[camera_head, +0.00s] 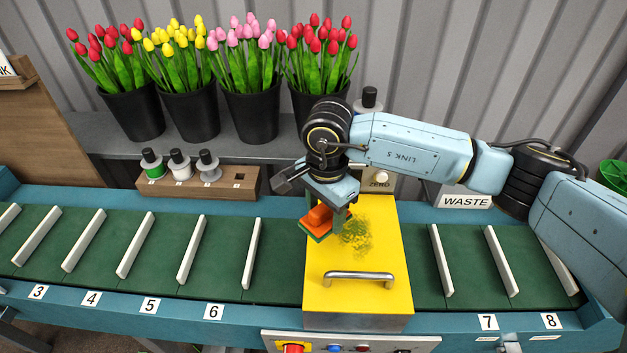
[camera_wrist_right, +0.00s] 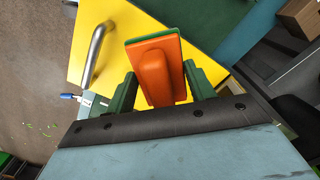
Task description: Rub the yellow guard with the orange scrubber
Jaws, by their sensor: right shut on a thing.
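The yellow guard (camera_head: 385,248) is a box-like cover over the conveyor, with a metal handle near its front edge; it also shows in the right wrist view (camera_wrist_right: 112,40). A dull greenish smudge (camera_head: 356,235) marks its top. My right gripper (camera_head: 326,213) is shut on the orange scrubber (camera_head: 319,217), which has a green pad underneath. In the right wrist view the scrubber (camera_wrist_right: 156,75) sits between the two fingers. The scrubber is over the guard's left edge, beside the smudge. I cannot tell whether the pad touches the guard. My left gripper is not in view.
The guard's metal handle (camera_head: 358,276) stands up near its front. A green conveyor (camera_head: 120,255) with white dividers runs on both sides. Dark buckets of tulips (camera_head: 190,115) stand on the shelf behind.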

